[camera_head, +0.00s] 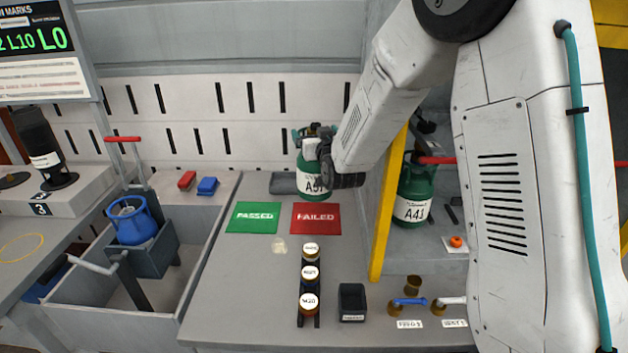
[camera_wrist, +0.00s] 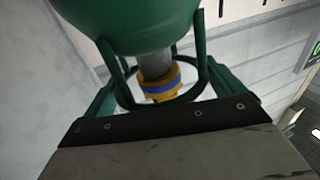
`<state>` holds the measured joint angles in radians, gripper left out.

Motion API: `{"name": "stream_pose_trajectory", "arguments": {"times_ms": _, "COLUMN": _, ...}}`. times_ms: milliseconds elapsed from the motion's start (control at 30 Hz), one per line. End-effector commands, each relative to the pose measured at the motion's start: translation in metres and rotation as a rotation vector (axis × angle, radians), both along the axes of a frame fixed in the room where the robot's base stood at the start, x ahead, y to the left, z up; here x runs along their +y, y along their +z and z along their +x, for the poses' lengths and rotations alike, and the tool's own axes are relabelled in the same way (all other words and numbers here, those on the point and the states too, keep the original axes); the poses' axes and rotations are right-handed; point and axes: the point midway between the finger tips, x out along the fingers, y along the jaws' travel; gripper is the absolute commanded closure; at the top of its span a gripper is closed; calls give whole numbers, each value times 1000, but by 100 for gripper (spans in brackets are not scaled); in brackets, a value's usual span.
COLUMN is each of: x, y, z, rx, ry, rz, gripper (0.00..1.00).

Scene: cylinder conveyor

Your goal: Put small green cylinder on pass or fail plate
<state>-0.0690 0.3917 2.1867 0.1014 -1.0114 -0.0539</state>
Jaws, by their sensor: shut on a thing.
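A small green cylinder (camera_head: 311,178) with a white label reading "A5" and a partly hidden last character is upright at the back of the grey table. My gripper (camera_head: 322,150) is shut on its top, and the arm comes in from the right. In the wrist view the cylinder's green body (camera_wrist: 125,22), collar and a yellow and blue valve fill the upper part. The red FAILED plate (camera_head: 316,219) lies just in front of and below the cylinder. The green PASSED plate (camera_head: 253,217) lies to its left. Both plates are bare. I cannot tell whether the cylinder touches the table.
Another green cylinder labelled A41 (camera_head: 412,195) stands on the right behind a yellow post (camera_head: 388,205). A rack of round jars (camera_head: 310,273) and a black box (camera_head: 352,300) stand in front of the plates. A blue cylinder (camera_head: 131,220) sits in the left bin.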

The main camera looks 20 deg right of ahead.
Motion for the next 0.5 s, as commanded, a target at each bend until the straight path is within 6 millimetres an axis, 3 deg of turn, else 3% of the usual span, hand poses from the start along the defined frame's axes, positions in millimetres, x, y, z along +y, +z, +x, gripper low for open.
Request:
{"name": "stream_pose_trajectory", "arguments": {"times_ms": 233, "x": -4, "y": -35, "z": 1, "rx": -5, "ry": -4, "rz": -1, "gripper": 78}}
{"name": "stream_pose_trajectory", "arguments": {"times_ms": 500, "x": -5, "y": -49, "z": 1, "rx": -6, "ry": -6, "rz": 0, "gripper": 78}}
